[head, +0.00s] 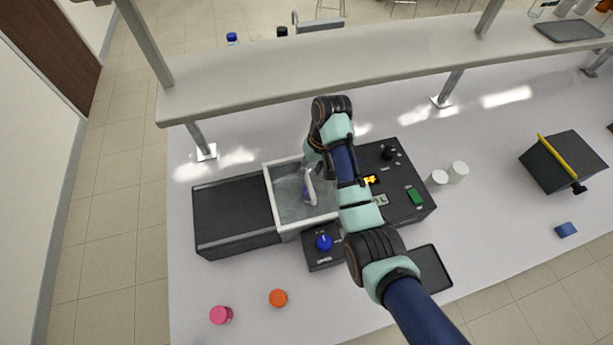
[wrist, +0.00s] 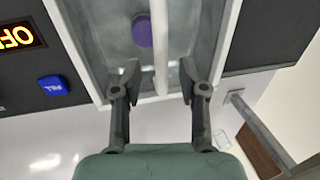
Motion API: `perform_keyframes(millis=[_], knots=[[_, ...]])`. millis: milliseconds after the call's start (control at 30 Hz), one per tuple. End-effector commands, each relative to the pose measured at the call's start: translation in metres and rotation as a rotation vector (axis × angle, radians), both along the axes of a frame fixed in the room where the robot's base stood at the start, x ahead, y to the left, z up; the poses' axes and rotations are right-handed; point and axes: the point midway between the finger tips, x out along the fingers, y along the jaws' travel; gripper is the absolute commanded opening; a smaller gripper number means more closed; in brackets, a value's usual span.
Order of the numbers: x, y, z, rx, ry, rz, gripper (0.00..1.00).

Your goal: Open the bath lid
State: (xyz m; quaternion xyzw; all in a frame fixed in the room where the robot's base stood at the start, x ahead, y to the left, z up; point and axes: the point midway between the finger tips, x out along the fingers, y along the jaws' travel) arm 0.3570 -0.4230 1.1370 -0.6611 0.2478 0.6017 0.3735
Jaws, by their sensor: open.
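The bath (head: 268,196) is a white-rimmed rectangular tank with a grey interior. Its pale rim also shows in the wrist view (wrist: 228,35). A white bar, looking like the lid handle (head: 311,188), lies over the bath and shows as a long strip in the wrist view (wrist: 160,45). The lid panel itself looks clear or is hard to make out. A purple round thing (wrist: 142,30) shows beside the bar. My gripper (wrist: 160,72) is open, one finger on each side of the bar, with gaps visible. In the head view my arm partly hides it.
A dark block (head: 234,212) adjoins the bath on the left. A control box (head: 415,212) with an orange display and green button stands right. A blue-knobbed box (head: 324,255) is in front. A raised shelf (head: 300,62) spans behind. Pink (head: 221,315) and orange (head: 278,298) caps lie in front.

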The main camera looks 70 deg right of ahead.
Motion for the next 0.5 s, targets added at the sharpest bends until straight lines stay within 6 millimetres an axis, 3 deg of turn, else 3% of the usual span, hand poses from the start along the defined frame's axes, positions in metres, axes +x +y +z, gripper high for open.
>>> perform_keyframes(millis=[200,467,500], knots=[[0.005,0.003,-0.024,-0.001,-0.001,0.001,0.42],[0.005,0.004,-0.027,-0.002,-0.001,0.002,0.42],[0.005,0.004,-0.027,-0.002,-0.001,0.002,0.37]])
